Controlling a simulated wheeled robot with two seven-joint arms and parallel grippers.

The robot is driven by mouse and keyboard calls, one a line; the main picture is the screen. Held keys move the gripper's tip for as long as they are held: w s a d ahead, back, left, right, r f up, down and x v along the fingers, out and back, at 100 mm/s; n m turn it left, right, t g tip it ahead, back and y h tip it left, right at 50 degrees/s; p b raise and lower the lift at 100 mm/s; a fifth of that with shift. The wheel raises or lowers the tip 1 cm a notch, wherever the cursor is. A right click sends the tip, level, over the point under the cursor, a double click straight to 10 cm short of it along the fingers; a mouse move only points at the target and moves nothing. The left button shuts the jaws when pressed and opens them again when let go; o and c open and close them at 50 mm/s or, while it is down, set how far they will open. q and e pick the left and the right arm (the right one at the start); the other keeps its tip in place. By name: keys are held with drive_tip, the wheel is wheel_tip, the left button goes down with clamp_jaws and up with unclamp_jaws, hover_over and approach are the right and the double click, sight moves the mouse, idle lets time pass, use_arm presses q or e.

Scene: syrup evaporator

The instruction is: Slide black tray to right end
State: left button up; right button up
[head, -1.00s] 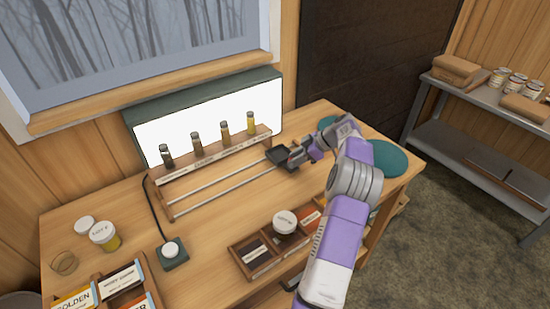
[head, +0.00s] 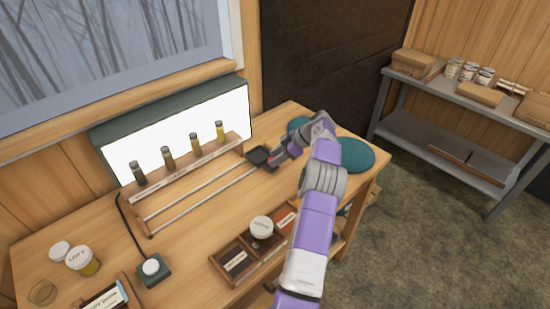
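The small black tray (head: 258,155) sits at the right end of two parallel metal rails (head: 205,196), just past the right end of the bottle rack. My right gripper (head: 277,159) is at the tray's right side and looks to be touching it. The fingers are small and partly hidden, so I cannot tell whether they are closed on the tray. The rails' far right ends are hidden around the tray and gripper. My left gripper is not in view.
A wooden rack (head: 187,161) with several syrup bottles stands behind the rails, before a lit panel (head: 180,130). A divided wooden box (head: 233,263) with a jar (head: 262,227) is in front. A teal round pad (head: 357,155) lies right of my arm.

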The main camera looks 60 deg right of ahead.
drive_tip(key=shift+o, duration=0.6)
drive_tip(key=shift+f, duration=0.1)
drive_tip(key=p+v, duration=0.2)
drive_tip(key=v, duration=0.5)
drive_tip(key=shift+s, duration=0.2)
